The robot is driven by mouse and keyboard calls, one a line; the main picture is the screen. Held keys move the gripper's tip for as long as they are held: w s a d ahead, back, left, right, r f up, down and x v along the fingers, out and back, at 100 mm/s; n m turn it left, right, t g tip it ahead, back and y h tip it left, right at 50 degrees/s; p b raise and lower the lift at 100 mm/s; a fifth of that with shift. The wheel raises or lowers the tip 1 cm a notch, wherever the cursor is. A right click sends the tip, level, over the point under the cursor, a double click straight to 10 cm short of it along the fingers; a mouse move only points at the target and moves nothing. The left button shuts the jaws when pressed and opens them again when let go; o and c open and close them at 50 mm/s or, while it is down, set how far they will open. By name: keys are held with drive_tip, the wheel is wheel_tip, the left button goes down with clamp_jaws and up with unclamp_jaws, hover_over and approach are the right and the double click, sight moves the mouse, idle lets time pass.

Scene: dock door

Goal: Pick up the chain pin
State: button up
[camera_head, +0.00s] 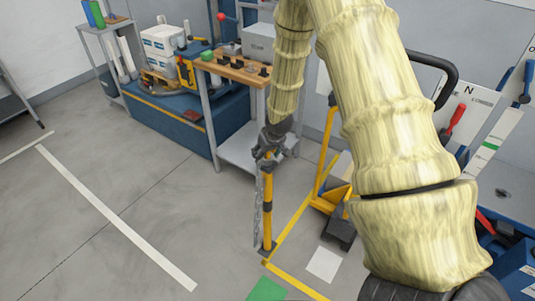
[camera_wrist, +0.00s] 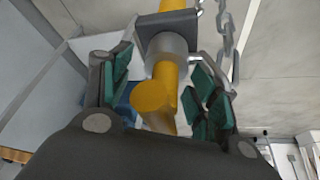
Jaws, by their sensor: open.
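A yellow post (camera_head: 267,215) with dark bands stands on the floor, and a grey chain (camera_head: 258,218) hangs along its left side. The chain (camera_wrist: 227,30) hangs to the right there. My gripper (camera_head: 268,152) is at the top of the post. Its teal-padded fingers (camera_wrist: 164,85) are apart, one on each side of the post's end. Contact cannot be told.
A wooden-topped bench (camera_head: 232,68) with small dark parts stands behind the post. A yellow-framed cart or jack (camera_head: 328,190) stands close to its right. Yellow tape (camera_head: 290,283) and a green floor patch (camera_head: 266,289) lie near its foot. Open floor (camera_head: 150,190) is at left.

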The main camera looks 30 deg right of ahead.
drive_tip(key=c, duration=1.2)
drive_tip(key=shift+o, duration=0.2)
